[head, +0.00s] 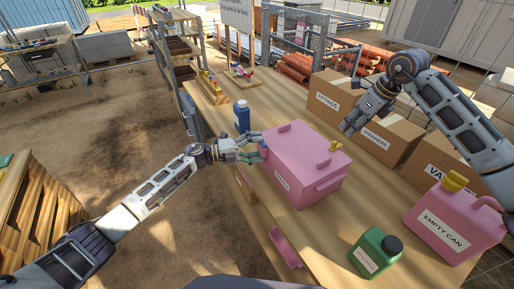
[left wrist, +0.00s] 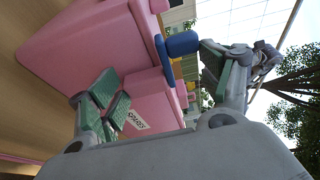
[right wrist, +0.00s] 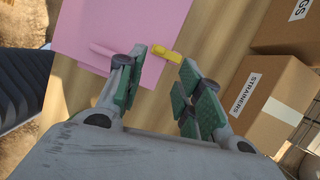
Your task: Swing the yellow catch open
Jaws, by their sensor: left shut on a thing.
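The yellow catch (head: 335,145) sits at the far right end of the pink box (head: 305,150) on the wooden table. In the right wrist view, the yellow catch (right wrist: 167,52) lies just beyond my fingertips, near the gap between them. My right gripper (head: 350,126) is open and empty, above and slightly behind the catch. The left wrist view shows a blue knob (left wrist: 182,43) beside the upper finger. Its exact contact is partly hidden.
Cardboard boxes (head: 385,140) stand behind and right of the pink box. A pink can (head: 452,225) and green bottle (head: 376,252) are on the near right table. A blue bottle (head: 241,116) stands behind my left gripper. Bare table lies between the pink box and can.

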